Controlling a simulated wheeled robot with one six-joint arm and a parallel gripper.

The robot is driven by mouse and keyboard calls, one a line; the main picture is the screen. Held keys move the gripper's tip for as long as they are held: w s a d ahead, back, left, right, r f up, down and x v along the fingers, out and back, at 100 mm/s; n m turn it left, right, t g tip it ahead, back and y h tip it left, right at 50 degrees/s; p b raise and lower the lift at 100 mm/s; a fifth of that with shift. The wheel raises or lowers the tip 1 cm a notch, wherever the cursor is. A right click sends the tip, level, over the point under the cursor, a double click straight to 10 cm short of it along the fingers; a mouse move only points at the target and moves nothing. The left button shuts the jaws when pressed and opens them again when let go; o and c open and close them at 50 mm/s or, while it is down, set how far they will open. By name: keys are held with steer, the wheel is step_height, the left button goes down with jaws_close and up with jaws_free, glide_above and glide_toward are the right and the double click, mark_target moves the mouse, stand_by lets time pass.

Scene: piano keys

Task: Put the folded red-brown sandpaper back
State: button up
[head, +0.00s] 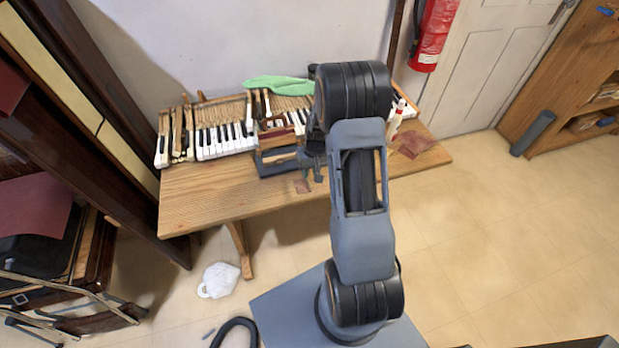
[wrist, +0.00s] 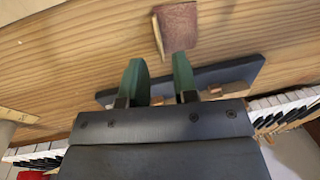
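The folded red-brown sandpaper (head: 302,186) lies on the wooden table near its front edge. In the wrist view the folded piece (wrist: 179,27) lies just beyond my fingertips, with a pale strip along its left edge. My gripper (head: 312,172) is above the table, close behind the sandpaper in the head view. In the wrist view my gripper (wrist: 158,64) has its two green fingers apart, with bare wood and a bit of dark board showing between them. It holds nothing. A larger red-brown sheet (head: 416,144) lies at the table's right end.
A dark grey block or tray (head: 275,164) stands by the piano keys (head: 225,138), partly hidden by my arm. A green cloth (head: 275,85) lies at the back. A white bottle (head: 396,118) stands right of my arm. The table's front left (head: 210,195) is clear.

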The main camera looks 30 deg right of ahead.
step_height(320, 180, up, 8)
steer(key=s+a+r+n+t+h, duration=0.1)
steer(key=s+a+r+n+t, duration=0.1)
steer(key=s+a+r, duration=1)
steer(key=shift+s+a+r+t+h+b, duration=0.25)
steer(key=shift+s+r+t, duration=0.7)
steer(key=shift+s, duration=1.15)
steer(key=shift+d+r, duration=0.15)
